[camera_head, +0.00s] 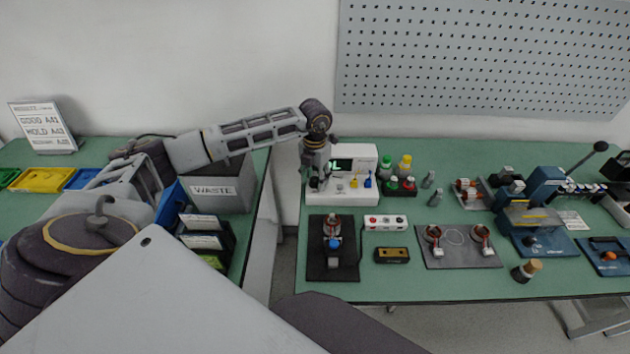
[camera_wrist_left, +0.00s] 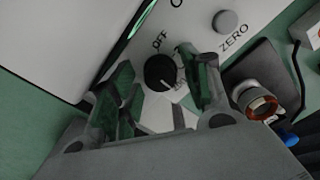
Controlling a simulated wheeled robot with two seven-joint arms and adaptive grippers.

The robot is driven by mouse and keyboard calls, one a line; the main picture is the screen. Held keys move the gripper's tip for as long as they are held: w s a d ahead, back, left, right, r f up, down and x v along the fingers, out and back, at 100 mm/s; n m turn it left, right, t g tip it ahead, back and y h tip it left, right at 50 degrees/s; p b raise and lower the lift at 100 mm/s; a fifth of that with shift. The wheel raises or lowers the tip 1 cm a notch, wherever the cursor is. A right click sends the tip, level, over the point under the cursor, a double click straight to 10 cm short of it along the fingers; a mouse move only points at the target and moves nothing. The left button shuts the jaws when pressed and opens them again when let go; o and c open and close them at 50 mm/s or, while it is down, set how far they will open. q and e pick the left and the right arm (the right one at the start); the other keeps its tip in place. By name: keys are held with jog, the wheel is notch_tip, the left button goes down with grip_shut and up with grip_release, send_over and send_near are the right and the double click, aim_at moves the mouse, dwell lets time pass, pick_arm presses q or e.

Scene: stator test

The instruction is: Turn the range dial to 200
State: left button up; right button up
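The white meter (camera_head: 362,189) with a small dark screen stands at the left of the right-hand table. Its black range dial (camera_wrist_left: 160,72) shows in the left wrist view, with "OFF" printed above it. A pale pointer mark on the dial faces the lower right; other labels are partly hidden. My left gripper (camera_head: 317,183) is at the meter's left front. In the wrist view the left gripper (camera_wrist_left: 163,88) is open, one finger on each side of the dial, with visible gaps. I cannot tell how deep the fingertips reach. My right gripper is not in view.
A grey button (camera_wrist_left: 226,22) marked "ZERO" is near the dial. A dark mat (camera_head: 320,262) with a copper-wound part (camera_head: 332,226) lies in front of the meter. A white box (camera_head: 385,222) with buttons and green and yellow-capped bottles (camera_head: 404,166) are to the right.

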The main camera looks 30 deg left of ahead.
aim_at(315, 180)
pick_arm(q)
jog(key=shift+r+p, duration=1.75)
jog(key=shift+r, duration=1.3)
